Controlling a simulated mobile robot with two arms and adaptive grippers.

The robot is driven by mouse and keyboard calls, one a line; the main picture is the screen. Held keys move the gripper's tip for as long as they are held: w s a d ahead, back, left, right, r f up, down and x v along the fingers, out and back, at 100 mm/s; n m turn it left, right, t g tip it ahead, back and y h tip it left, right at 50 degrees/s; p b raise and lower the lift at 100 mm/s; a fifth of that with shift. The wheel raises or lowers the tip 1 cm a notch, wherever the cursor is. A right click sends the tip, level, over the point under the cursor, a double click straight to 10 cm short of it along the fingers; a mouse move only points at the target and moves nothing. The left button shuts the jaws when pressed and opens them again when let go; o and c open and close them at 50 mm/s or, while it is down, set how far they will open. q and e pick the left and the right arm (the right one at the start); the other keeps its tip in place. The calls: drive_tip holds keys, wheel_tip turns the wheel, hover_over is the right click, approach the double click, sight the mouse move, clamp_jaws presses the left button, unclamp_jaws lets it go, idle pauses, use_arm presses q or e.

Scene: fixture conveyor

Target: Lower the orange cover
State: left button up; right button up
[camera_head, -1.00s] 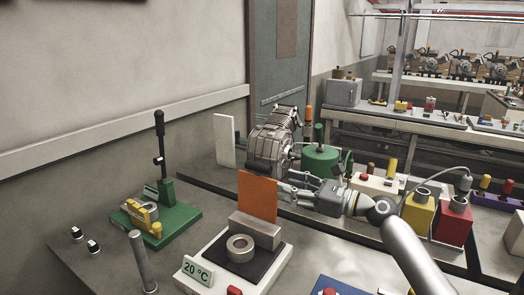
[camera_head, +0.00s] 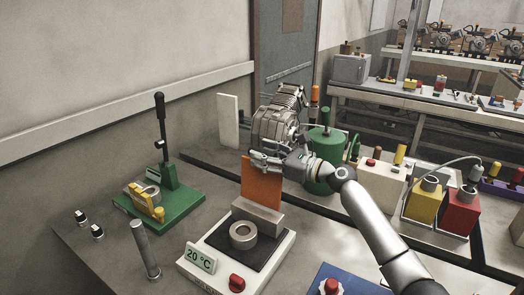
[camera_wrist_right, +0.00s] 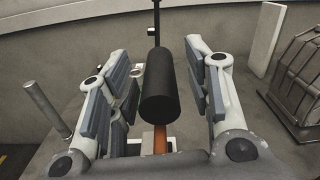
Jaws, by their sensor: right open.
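The orange cover (camera_head: 262,186) stands upright at the back of a white heating unit (camera_head: 270,268) with a "20 °C" display. A grey metal ring (camera_head: 243,235) lies on the unit's dark plate, in front of the cover. My right gripper (camera_head: 262,160) is at the cover's top edge, coming in from the right. In the right wrist view its fingers are open on both sides of a black cylinder (camera_wrist_right: 159,88), with a narrow orange strip (camera_wrist_right: 160,138) below it. I cannot tell whether the fingers touch the cylinder. The head view does not show the cylinder. My left gripper is not in view.
A green fixture (camera_head: 182,200) with a tall black-handled lever stands at left. A metal post (camera_head: 145,250) rises at the front left. A ribbed motor casing (camera_head: 272,125) and a green canister (camera_head: 325,150) stand behind my gripper. A blue block with a red button (camera_head: 333,287) is at front right.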

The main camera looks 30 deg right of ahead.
drive_tip(key=shift+w+a, duration=0.3)
drive_tip(key=shift+w, duration=0.1)
clamp_jaws()
